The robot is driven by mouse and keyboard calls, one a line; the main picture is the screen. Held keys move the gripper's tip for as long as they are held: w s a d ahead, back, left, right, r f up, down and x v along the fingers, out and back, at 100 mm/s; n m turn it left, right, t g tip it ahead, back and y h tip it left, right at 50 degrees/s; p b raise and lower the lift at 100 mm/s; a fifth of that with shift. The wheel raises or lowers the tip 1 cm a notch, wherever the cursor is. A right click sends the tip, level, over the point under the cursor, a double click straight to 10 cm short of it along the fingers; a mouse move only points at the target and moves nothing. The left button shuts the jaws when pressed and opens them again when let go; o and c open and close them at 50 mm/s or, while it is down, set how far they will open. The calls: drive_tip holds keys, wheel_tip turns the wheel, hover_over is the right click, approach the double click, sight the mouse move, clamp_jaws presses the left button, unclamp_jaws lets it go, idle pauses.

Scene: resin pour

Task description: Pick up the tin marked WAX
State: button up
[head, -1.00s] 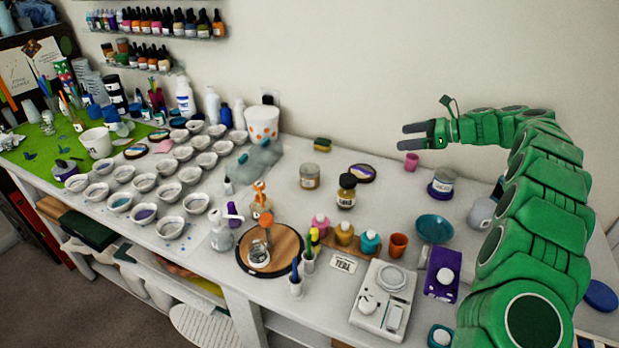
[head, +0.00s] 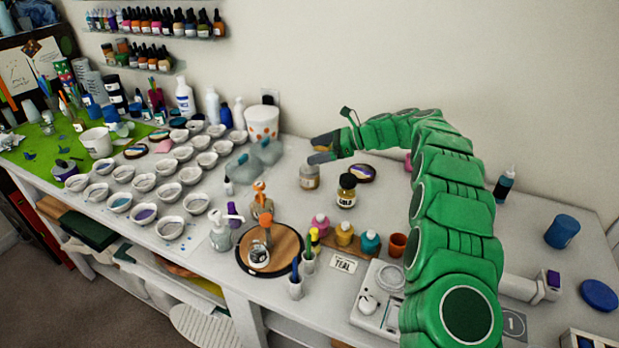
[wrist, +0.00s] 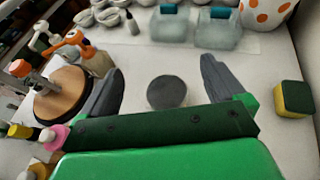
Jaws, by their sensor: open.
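A squat tin (head: 309,181) with a grey lid and a pale label stands upright on the white table in the head view; I cannot read its label. The wrist view shows a round dark grey lid (wrist: 167,92), apparently this tin's, between and apart from the fingers. My gripper (head: 320,148) is open and empty, close above the tin in the head view. In the wrist view, my gripper (wrist: 161,66) has its fingers spread wide on either side of the lid. The second tin seen earlier on a purple coaster is hidden by my arm.
A dark bottle marked GOLD (head: 347,192) and a round coaster (head: 362,173) stand right of the tin. A yellow-green sponge (wrist: 293,99) lies to the right in the wrist view. A round wooden board (head: 285,240) and a spotted bucket (head: 262,123) are nearby.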

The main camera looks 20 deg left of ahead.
sight(312, 169)
drive_tip(key=shift+f, duration=2.15)
wheel_tip(312, 169, down, 2)
drive_tip(key=shift+f, duration=0.1)
drive_tip(key=shift+x, duration=1.1)
drive_tip(key=shift+s+a+f, duration=0.15)
drive_tip(key=shift+a+f, duration=0.1)
drive_tip(key=shift+a, duration=0.15)
drive_tip(key=c, duration=1.2)
